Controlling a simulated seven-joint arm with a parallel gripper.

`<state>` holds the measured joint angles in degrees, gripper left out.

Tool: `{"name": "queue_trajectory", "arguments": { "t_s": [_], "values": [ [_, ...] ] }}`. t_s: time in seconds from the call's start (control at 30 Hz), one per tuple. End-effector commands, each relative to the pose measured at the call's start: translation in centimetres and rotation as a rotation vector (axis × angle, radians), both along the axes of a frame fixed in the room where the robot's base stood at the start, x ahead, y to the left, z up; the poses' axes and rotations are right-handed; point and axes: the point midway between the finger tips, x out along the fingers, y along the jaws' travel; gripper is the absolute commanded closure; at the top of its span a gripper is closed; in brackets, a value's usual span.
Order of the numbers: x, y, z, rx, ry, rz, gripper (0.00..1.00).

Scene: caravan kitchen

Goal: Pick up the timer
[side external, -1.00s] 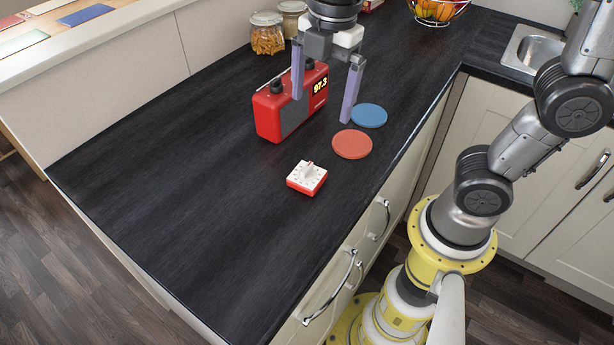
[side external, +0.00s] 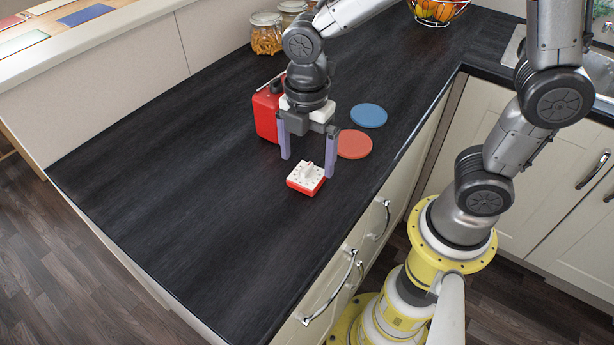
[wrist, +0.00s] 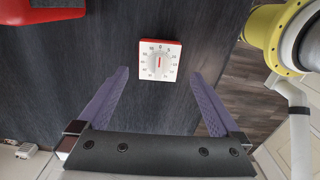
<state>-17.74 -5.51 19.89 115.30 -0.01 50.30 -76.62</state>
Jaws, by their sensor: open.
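The timer (side external: 306,178) is a small square block with a white dial face and red sides. It lies face up on the dark worktop. In the wrist view the timer (wrist: 160,61) is just beyond the fingertips, roughly centred between their lines. My gripper (side external: 308,166) is open and empty, pointing down, its two purple fingers spread wide just behind the timer. The gripper also shows in the wrist view (wrist: 161,72). The fingers do not appear to touch the timer.
A red radio (side external: 266,112) stands behind my gripper, partly hidden by it. A red coaster (side external: 355,145) lies close to the right finger, with a blue coaster (side external: 369,115) behind it. Glass jars (side external: 266,34) stand at the back. The worktop left of the timer is clear.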

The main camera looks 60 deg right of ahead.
Motion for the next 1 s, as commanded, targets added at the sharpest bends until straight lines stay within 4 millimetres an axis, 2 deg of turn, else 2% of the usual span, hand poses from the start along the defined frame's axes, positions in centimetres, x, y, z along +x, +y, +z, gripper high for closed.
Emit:
{"name": "queue_trajectory", "arguments": {
  "t_s": [0.1,0.23,0.57,1.0],
  "values": [
    [0.1,-0.4,-1.9,-0.001,0.006,-0.002,0.00],
    [0.2,-0.3,-3.5,-0.001,0.004,0.000,0.00],
    [0.2,-0.3,-4.1,0.000,0.000,0.000,0.00],
    [0.2,-0.3,-4.1,0.000,0.000,0.000,0.79]
  ]
}}
